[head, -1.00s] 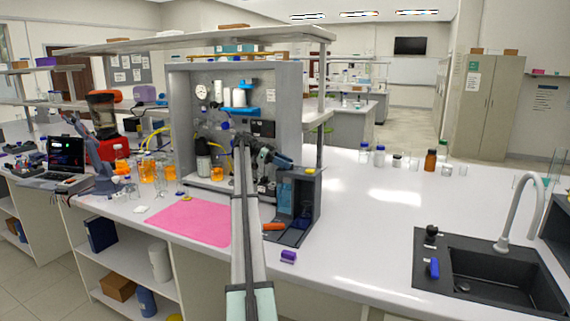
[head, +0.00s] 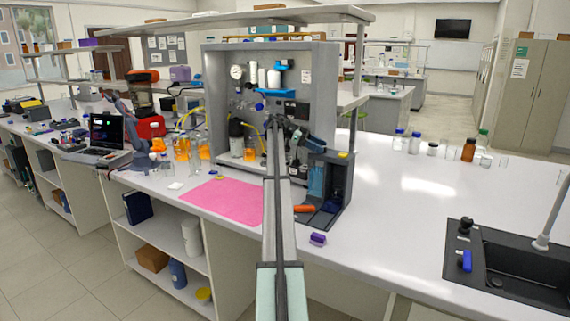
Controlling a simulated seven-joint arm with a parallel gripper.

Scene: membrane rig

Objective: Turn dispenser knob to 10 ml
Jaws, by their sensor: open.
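The membrane rig (head: 327,88) is a grey open-fronted cabinet on the white bench, with gauges, bottles and tubing inside. A dark grey unit with a blue front part (head: 316,180) and a yellow spot on top stands at its right front corner; it may be the dispenser. I cannot make out a dispenser knob or any ml marks at this size. My arm reaches up from the bottom middle, and my gripper (head: 297,141) is small and dark in front of the rig's lower right part. It is open. My arm hides part of the rig's lower middle.
A pink mat (head: 226,200) lies left of my arm. An orange item (head: 304,208) and a purple block (head: 318,239) lie near the bench front. Orange-filled bottles (head: 182,148) stand left of the rig. The bench between the rig and the black sink (head: 515,268) is largely clear.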

